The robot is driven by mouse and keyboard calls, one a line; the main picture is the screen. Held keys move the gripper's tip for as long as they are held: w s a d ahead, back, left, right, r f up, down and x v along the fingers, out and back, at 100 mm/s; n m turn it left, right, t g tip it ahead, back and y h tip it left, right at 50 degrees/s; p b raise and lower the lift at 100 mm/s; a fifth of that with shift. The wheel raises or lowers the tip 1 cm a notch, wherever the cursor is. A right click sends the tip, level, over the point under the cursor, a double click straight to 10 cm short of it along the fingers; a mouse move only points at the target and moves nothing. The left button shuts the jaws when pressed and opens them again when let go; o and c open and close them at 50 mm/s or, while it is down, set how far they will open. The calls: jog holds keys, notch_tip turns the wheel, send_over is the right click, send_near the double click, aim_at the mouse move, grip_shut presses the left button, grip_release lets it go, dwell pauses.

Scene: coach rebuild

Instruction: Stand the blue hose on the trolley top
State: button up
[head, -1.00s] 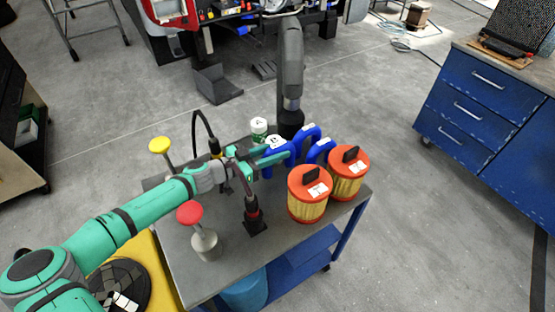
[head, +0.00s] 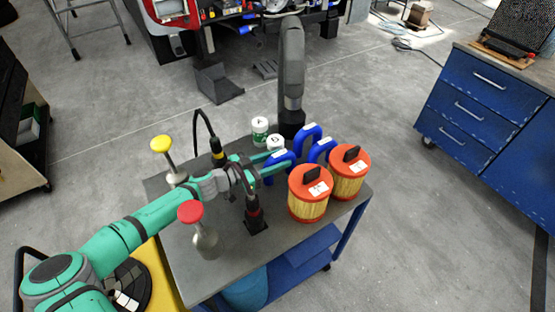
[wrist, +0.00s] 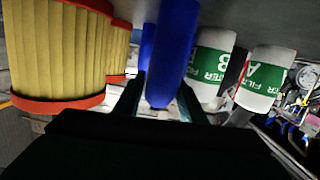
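The blue hose (head: 279,164), a bent tube with a white label, is at the far side of the trolley top (head: 290,240), in front of the white canister B (head: 275,143). My gripper (head: 275,164) has its green fingers on either side of it. In the wrist view the blue hose (wrist: 172,60) lies between my dark fingertips (wrist: 162,85), which appear to touch its sides. Its lower end is hidden in the head view, so I cannot tell whether it rests on the top.
Two orange-capped filters (head: 309,193) (head: 348,172) stand close on the right. More blue hoses (head: 310,138), canister A (head: 260,130) and a thick dark hose (head: 291,70) are behind. A red-knobbed part (head: 204,230) and a dark stand (head: 254,215) are nearer. The trolley's front right is clear.

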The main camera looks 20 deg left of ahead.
jog(key=shift+a+r, duration=0.1)
jog(key=shift+r, duration=0.15)
jog(key=v, duration=1.2)
jog(key=shift+f, duration=0.1)
